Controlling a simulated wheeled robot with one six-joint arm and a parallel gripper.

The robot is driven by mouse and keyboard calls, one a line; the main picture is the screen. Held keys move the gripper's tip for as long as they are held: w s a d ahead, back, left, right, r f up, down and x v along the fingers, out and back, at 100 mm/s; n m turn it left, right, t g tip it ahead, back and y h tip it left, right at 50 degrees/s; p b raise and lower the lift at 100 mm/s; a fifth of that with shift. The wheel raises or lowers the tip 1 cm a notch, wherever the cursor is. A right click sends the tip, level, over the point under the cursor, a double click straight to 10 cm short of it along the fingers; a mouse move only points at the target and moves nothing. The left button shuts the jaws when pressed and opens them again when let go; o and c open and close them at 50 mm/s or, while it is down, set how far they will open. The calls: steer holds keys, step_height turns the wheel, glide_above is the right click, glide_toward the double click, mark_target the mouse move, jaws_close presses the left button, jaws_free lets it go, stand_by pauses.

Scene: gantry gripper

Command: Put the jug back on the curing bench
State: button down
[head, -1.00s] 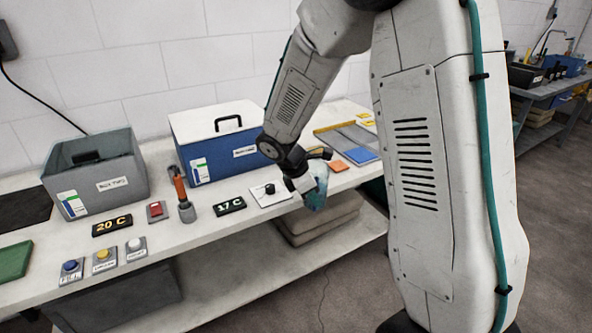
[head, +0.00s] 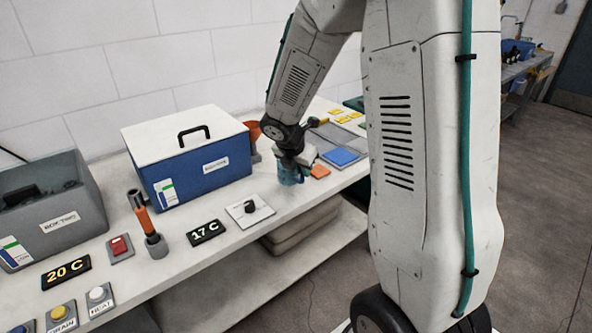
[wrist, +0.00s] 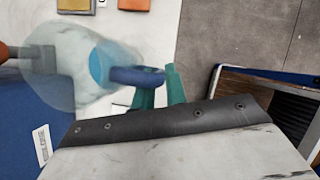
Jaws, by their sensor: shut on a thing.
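The jug (head: 288,174) is a see-through blue-teal vessel. In the head view it hangs below my gripper (head: 293,158), over the front part of the white bench top (head: 268,222), beside an orange tile. In the wrist view the jug (wrist: 62,80) is at the left, with its blue handle (wrist: 135,76) between the teal fingers of my gripper (wrist: 160,88). The gripper is shut on the handle. I cannot tell whether the jug's base touches the bench. The dark wrist part and pale arm cover hide the lower wrist view.
A blue box with a white lid (head: 190,160) stands left of the jug. A knob plate (head: 249,210), a 17 C display (head: 206,232) and an upright orange-handled tool (head: 147,224) stand nearer. Blue (head: 340,157) and orange (head: 319,171) tiles lie right of the jug.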

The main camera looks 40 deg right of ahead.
mark_target(301, 176)
steer(key=shift+w+d+f, duration=0.1)
steer(key=shift+w+d, duration=0.4)
steer(key=shift+w, duration=0.2)
steer(key=shift+w+f, duration=0.1)
steer(key=shift+f, duration=1.6)
steer(key=shift+f, duration=0.15)
steer(key=c, duration=1.4)
jaws_free()
steer(key=shift+c, duration=0.2)
